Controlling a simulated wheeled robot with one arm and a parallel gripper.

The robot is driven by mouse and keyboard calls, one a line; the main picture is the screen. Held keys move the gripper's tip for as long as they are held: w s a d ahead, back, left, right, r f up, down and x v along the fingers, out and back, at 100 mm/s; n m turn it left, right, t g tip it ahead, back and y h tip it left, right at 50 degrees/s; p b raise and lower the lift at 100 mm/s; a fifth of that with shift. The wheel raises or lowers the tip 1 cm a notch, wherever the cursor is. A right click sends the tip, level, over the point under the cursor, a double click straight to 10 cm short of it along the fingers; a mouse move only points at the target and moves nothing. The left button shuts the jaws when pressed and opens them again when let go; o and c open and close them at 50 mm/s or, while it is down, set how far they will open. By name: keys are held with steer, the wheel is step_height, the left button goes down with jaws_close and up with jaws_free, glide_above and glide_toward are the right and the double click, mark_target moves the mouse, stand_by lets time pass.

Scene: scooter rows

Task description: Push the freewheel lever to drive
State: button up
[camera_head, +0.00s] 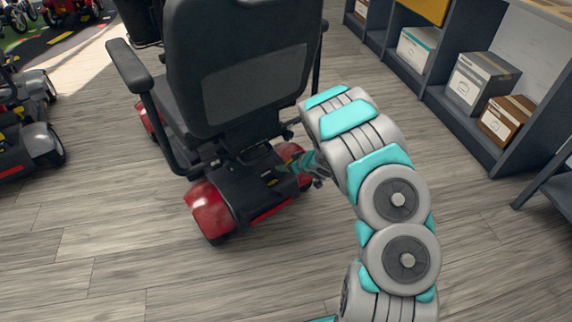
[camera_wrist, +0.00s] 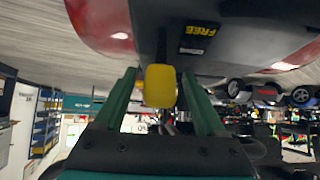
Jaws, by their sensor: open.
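A mobility scooter (camera_head: 245,70) with a black seat and red rear fenders stands in the head view, its rear toward me. In the wrist view a yellow lever knob (camera_wrist: 160,86) sits on a dark stem at the scooter's rear housing. A black and yellow label reading FREE (camera_wrist: 199,38) is beside it, upside down in that view. My gripper (camera_wrist: 158,76) is open, with one green finger on each side of the knob; I cannot tell whether either touches it. In the head view my gripper (camera_head: 298,165) is at the rear housing's right side, and the knob is hard to make out.
Another scooter (camera_head: 28,125) stands at the left edge. Shelves (camera_head: 470,110) with boxes run along the right. The scooter's seat back rises close beside my arm. Wooden floor (camera_head: 120,250) is clear at the front left.

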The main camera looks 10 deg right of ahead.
steer(key=v, duration=0.5)
steer(key=shift+s+d+r, duration=0.15)
steer(key=shift+s+r, duration=0.05)
